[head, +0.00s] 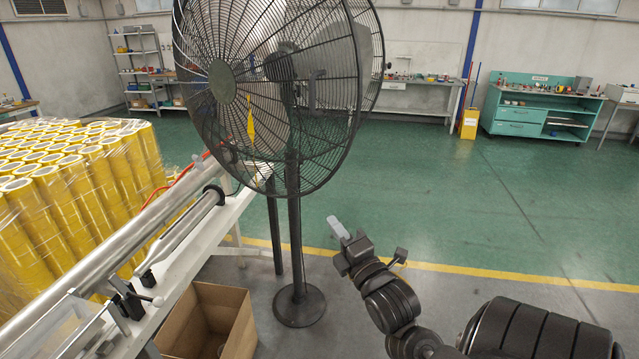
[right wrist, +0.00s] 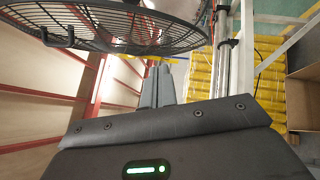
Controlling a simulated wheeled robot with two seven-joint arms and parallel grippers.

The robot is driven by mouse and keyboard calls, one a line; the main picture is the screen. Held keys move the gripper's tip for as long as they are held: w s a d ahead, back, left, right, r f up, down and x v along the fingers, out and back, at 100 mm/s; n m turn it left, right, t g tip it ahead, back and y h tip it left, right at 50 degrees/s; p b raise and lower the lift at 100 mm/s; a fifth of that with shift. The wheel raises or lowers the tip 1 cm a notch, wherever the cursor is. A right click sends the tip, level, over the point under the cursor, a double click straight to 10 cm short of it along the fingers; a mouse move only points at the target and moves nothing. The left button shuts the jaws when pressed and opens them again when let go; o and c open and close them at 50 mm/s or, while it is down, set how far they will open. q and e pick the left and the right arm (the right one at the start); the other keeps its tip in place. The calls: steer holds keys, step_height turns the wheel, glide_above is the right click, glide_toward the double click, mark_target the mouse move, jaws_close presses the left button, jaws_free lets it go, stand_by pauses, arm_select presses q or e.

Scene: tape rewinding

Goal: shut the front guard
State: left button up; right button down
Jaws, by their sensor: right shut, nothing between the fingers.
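My right gripper (head: 340,230) is shut and empty, low in front of the fan stand and to its right, apart from everything. In the right wrist view its two fingers (right wrist: 157,86) lie together. A clear panel or cover (head: 68,326) sits at the near end of the tape machine, cut off by the lower left edge; I cannot tell whether it is the front guard or whether it is open. A black pedestal fan (head: 222,82) with a round wire cage stands beside the machine. Its cage also shows in the right wrist view (right wrist: 105,22). My left gripper is not in view.
The machine's long metal shafts (head: 150,218) run along a white bench. Stacked yellow tape rolls (head: 75,180) stand behind it. An open cardboard box (head: 205,318) sits on the floor near the round fan base (head: 299,306). Green floor to the right is clear.

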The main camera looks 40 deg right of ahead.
mark_target(312, 176)
steer(key=b+x, duration=0.1)
steer(key=x, duration=0.3)
steer(key=d+x, duration=0.1)
steer(key=x, duration=0.3)
steer(key=b+x, duration=0.1)
steer(key=x, duration=0.3)
steer(key=shift+s+d+r+b, duration=0.2)
steer(key=shift+d+r+b, duration=0.1)
steer(key=shift+d+r, duration=0.15)
steer(key=shift+w+d+f, duration=0.1)
steer(key=shift+w+d, duration=0.1)
steer(key=shift+d, duration=0.25)
steer(key=shift+a, duration=0.1)
